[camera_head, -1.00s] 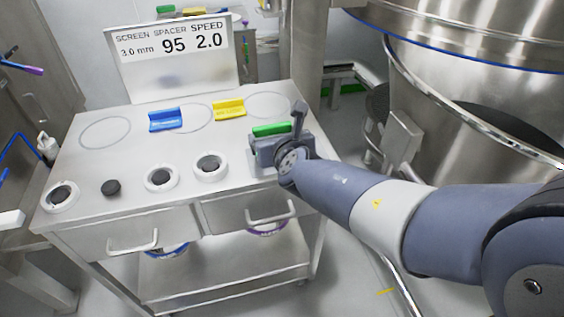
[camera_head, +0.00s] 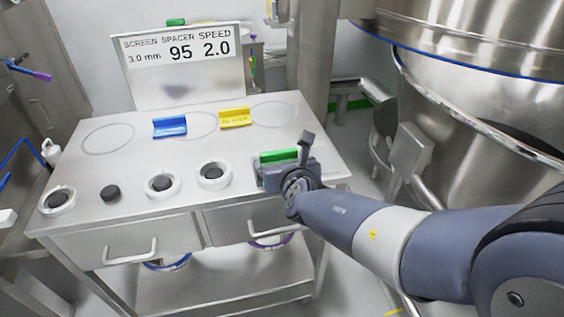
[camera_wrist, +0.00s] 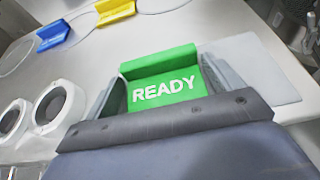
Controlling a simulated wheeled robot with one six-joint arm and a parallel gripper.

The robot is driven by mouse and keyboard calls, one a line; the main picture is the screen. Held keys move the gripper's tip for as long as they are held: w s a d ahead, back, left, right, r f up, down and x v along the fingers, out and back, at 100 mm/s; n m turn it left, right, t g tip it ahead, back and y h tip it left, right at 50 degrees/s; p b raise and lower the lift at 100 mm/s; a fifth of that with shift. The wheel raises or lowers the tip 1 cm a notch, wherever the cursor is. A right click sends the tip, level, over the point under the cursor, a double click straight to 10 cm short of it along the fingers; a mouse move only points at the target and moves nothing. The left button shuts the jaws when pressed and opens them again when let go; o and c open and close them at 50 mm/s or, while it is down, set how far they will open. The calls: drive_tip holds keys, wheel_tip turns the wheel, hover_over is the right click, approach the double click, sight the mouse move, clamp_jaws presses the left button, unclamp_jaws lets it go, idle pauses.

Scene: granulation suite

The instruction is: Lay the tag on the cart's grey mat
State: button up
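The green tag (camera_head: 279,156) reads READY in the wrist view (camera_wrist: 165,88), where it sits between the two fingers of my gripper (camera_wrist: 165,85). The fingers meet its left and right edges, and my gripper is shut on it. In the head view my gripper (camera_head: 285,170) is at the right front of the cart top, over the grey mat (camera_head: 259,182). The mat also shows to the right of the tag in the wrist view (camera_wrist: 265,75).
A blue holder or tag (camera_head: 169,127) and a yellow one (camera_head: 235,118) stand farther back on the cart (camera_head: 120,165). Several white rings and a black knob (camera_head: 110,193) line the front left. A sign (camera_head: 185,70) stands at the back. A large steel vessel (camera_head: 470,110) is at the right.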

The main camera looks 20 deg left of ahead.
drive_tip(key=shift+o, duration=1.2)
drive_tip(key=shift+r, duration=0.1)
drive_tip(key=shift+r+p, duration=0.2)
drive_tip(key=shift+p, duration=0.1)
drive_tip(key=p+v, duration=0.3)
drive_tip(key=v, duration=0.9)
drive_tip(key=shift+f+p, duration=0.15)
drive_tip(key=shift+p, duration=0.2)
drive_tip(key=b+x, duration=0.4)
drive_tip(key=x, duration=0.8)
drive_tip(key=shift+w+a+f, duration=0.1)
drive_tip(key=shift+f, duration=0.05)
drive_tip(key=shift+r+p, duration=0.4)
drive_tip(key=shift+r, duration=0.35)
